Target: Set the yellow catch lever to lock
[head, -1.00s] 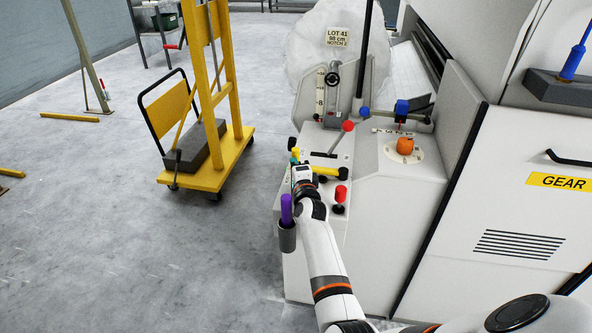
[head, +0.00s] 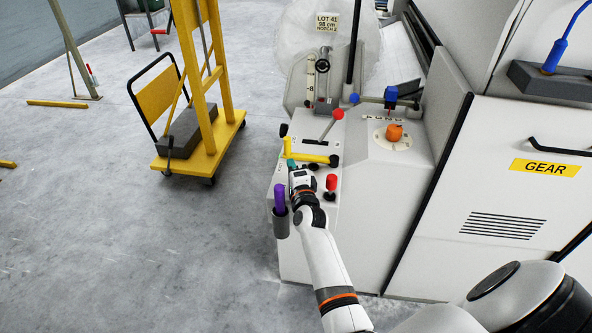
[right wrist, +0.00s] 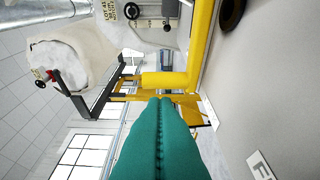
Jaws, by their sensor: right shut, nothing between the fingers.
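The yellow catch lever (head: 311,158) lies on the sloping top of the grey-white machine console in the head view. Its long bar runs left to right, with a black end at the right and a short upturned yellow part at the left. In the right wrist view the lever (right wrist: 202,45) shows as an elbow close ahead of the fingers. My right gripper (head: 291,164) is at the near left side of the lever, its teal fingers (right wrist: 160,135) shut together and empty. I cannot tell whether the tips touch the lever. My left gripper is out of view.
Near the lever are a red-knobbed lever (head: 337,115), a red plunger knob (head: 331,183), an orange dial (head: 394,132) and a purple handle (head: 280,198) in a grey holder. A yellow trolley (head: 205,160) stands left on open floor.

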